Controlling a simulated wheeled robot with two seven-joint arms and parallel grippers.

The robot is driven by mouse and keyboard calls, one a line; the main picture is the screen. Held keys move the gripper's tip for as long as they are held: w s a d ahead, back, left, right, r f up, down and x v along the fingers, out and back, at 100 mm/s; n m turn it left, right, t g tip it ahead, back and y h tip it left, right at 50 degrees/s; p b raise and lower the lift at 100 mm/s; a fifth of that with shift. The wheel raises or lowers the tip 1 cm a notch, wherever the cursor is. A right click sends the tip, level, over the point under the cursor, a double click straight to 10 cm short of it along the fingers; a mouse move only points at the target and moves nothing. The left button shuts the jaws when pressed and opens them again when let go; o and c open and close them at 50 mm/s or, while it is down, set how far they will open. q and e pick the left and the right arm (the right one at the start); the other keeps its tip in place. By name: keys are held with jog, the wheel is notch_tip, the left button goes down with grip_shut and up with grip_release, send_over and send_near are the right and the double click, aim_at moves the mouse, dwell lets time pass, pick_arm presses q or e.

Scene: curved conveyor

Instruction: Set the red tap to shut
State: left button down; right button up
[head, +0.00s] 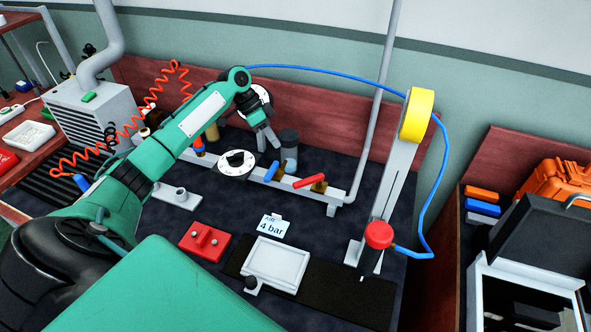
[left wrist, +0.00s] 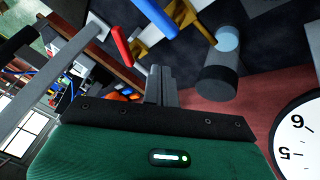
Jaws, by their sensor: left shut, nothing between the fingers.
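The red tap (head: 308,182) has a red bar handle with brass at its right end, on a grey pipe rail (head: 333,197). Its handle lies at an angle to the rail. In the left wrist view the red handle (left wrist: 122,40) is at the upper left. A blue tap handle (head: 271,171) stands just left of it and also shows in the left wrist view (left wrist: 155,17). My left gripper (head: 268,141) is shut and empty, above and behind the taps, apart from both. Its fingers (left wrist: 157,85) point toward the rail. My right gripper is not in view.
A white dial with a black knob (head: 236,160) and a dark cylinder (head: 289,140) are close to the gripper. A "4 bar" card (head: 271,226), a red block (head: 204,241) and a white tray (head: 275,262) lie in front. A grey stand with a yellow top (head: 417,114) rises at right.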

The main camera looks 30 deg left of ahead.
aim_at(309, 181)
pick_arm(q)
jog(key=shift+n+h, duration=0.4)
jog(key=shift+h, duration=0.2)
jog(key=x, duration=0.2)
jog(key=p+x, duration=0.1)
jog(key=x, duration=0.2)
jog(key=s+p+x, duration=0.1)
jog(key=x, duration=0.1)
jog(key=shift+w+d+f, duration=0.1)
jog(key=shift+d+f, duration=0.2)
jog(key=shift+d, duration=0.1)
jog(key=d+p, duration=0.1)
jog(key=s+d+p, duration=0.1)
jog(key=d, duration=0.1)
jog(key=shift+s+f, duration=0.25)
jog(key=shift+s+d+f, duration=0.15)
jog(key=shift+s+d, duration=0.1)
jog(key=shift+d, duration=0.15)
jog(key=shift+s+d+n+p, duration=0.1)
jog(key=shift+s+n+p, duration=0.1)
jog(key=shift+n+p, duration=0.35)
